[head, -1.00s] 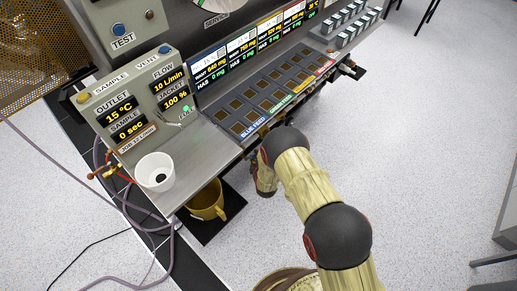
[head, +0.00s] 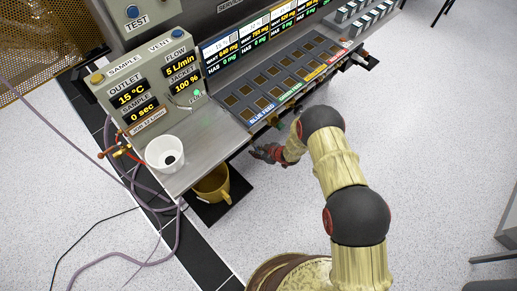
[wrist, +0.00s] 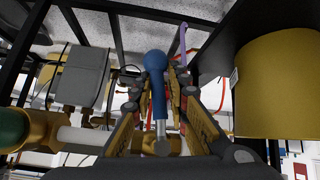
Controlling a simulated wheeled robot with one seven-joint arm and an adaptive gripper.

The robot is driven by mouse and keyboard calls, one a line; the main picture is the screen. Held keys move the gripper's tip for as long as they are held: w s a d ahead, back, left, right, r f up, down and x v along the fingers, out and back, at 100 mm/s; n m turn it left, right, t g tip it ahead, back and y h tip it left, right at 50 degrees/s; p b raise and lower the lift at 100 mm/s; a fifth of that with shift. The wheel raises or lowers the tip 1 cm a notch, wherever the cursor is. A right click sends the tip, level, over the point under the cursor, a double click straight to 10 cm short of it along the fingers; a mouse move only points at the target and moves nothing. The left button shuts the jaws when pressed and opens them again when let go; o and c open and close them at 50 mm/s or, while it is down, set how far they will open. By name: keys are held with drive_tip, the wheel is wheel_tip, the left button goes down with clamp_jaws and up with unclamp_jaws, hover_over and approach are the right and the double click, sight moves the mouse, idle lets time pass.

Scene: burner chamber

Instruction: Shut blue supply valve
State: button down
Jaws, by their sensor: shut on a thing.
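The blue supply valve's handle (wrist: 156,66) shows in the wrist view as a blue ball-ended lever with a metal stem, in the middle of the picture. My gripper (wrist: 158,85) has its fingers on both sides of this lever and is shut on it. In the head view my gripper (head: 267,153) is low beside the front edge of the console, just right of the yellow mug. The blue handle is hidden in the head view. The flow display (head: 180,68) reads 5 L/min.
A white cup (head: 165,154) stands on the console's ledge. A yellow mug (head: 212,186) sits on a dark tray below it. In the wrist view, a large yellow cylinder (wrist: 282,80) is close on the right, with pipes, a grey box (wrist: 80,75) and dark frame bars around.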

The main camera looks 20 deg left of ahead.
drive_tip(key=shift+s+a+f+m+g, duration=0.1)
drive_tip(key=shift+s+f+m+g, duration=0.15)
drive_tip(key=shift+s+g, duration=0.3)
drive_tip(key=shift+s, duration=0.15)
drive_tip(key=c, duration=1.8)
unclamp_jaws()
drive_tip(key=shift+c, duration=0.2)
drive_tip(key=shift+a, duration=0.1)
drive_tip(key=shift+r, duration=0.1)
drive_tip(key=v, duration=1.2)
drive_tip(key=shift+d, duration=0.2)
drive_tip(key=shift+w, duration=0.2)
